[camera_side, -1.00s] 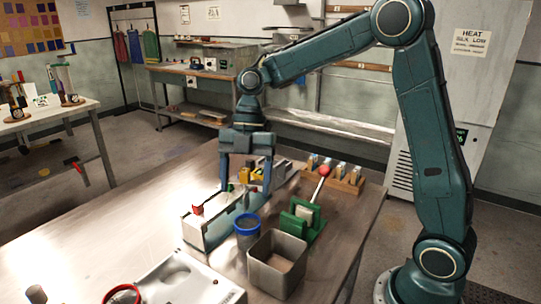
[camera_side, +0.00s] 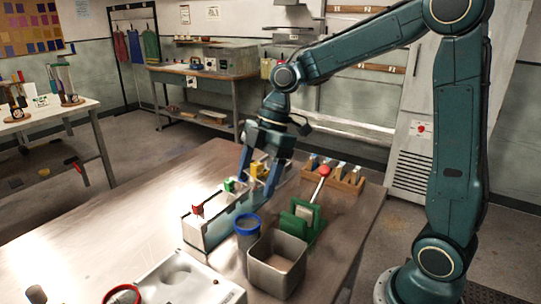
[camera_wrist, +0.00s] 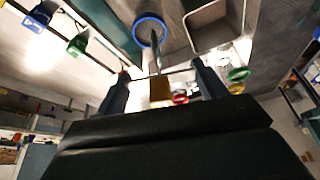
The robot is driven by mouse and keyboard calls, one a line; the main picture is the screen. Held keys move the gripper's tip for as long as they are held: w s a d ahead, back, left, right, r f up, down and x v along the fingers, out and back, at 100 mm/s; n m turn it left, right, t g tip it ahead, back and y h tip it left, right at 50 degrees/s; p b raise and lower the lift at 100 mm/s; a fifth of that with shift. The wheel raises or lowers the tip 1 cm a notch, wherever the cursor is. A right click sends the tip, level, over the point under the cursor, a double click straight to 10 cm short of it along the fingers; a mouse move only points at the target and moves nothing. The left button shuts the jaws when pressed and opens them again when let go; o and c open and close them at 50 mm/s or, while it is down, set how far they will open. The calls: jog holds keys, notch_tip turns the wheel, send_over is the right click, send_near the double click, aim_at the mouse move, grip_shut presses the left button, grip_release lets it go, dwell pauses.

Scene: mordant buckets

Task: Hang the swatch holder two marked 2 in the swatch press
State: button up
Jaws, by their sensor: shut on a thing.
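My gripper (camera_side: 258,182) is tilted above the far end of the long pale box on the table. In the wrist view a yellow piece (camera_wrist: 160,90) sits between the two fingers, and the gripper is shut on it. A thin grey bar runs from it towards the blue-rimmed bucket. The yellow piece also shows between the fingers in the side view (camera_side: 257,168). I cannot read a 2 on it. A red holder (camera_side: 197,209) and a green holder (camera_side: 229,185) stand along the pale box (camera_side: 208,233). I cannot tell for sure which fixture is the swatch press.
A blue-rimmed bucket (camera_side: 247,227) and an open grey metal bin (camera_side: 276,275) stand in front. A green device (camera_side: 303,222) with a red-knobbed lever (camera_side: 324,171) is to the right. A wooden rack (camera_side: 345,184) stands behind it. The table's left part is clear.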

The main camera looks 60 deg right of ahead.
jog(key=s+d+m+t+h, duration=0.3)
jog(key=s+d+m, duration=0.3)
jog(key=m, duration=0.9)
jog(key=shift+s+d+r+h, duration=0.25)
jog(key=shift+d+h, duration=0.35)
jog(key=shift+d, duration=0.25)
jog(key=shift+f, duration=0.25)
